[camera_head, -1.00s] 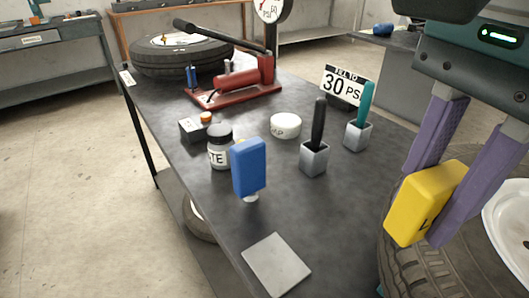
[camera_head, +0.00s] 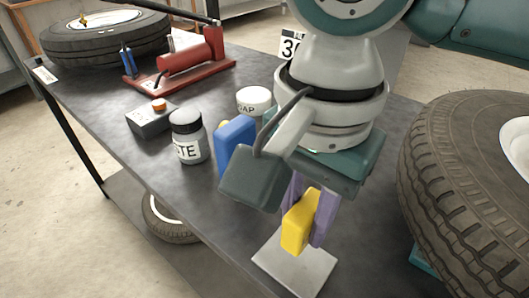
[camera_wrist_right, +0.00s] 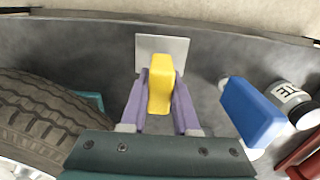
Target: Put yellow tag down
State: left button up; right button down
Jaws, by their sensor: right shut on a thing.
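The yellow tag (camera_head: 299,222) is held upright between the purple fingers of my right gripper (camera_head: 308,218). In the right wrist view the tag (camera_wrist_right: 160,84) sits between both fingers, which are shut on it. A flat grey square plate (camera_head: 296,268) lies near the table's front edge. The tag is over the plate in the head view; whether its lower end touches the plate I cannot tell. The plate (camera_wrist_right: 163,45) shows beyond the tag in the right wrist view. My left gripper is not in view.
A blue tag (camera_head: 234,143) stands left of my right gripper, close to it. A jar (camera_head: 188,138), a soap tub (camera_head: 253,102), a grey box (camera_head: 151,119) and a red jack (camera_head: 183,65) stand behind. A large tire (camera_head: 465,180) is at the right.

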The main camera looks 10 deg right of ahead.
aim_at(305, 204)
notch_tip(305, 204, down, 6)
jog(key=shift+r+b, duration=0.2)
jog(key=shift+b, duration=0.45)
jog(key=shift+f, duration=0.15)
jog(key=shift+f, duration=0.15)
jog(key=c, duration=0.7)
grip_release()
jog(key=shift+o, duration=0.2)
notch_tip(305, 204, up, 11)
jog(key=p, duration=0.2)
jog(key=shift+w+a+p, duration=0.1)
jog(key=shift+p, duration=0.3)
jog(key=shift+r, duration=0.7)
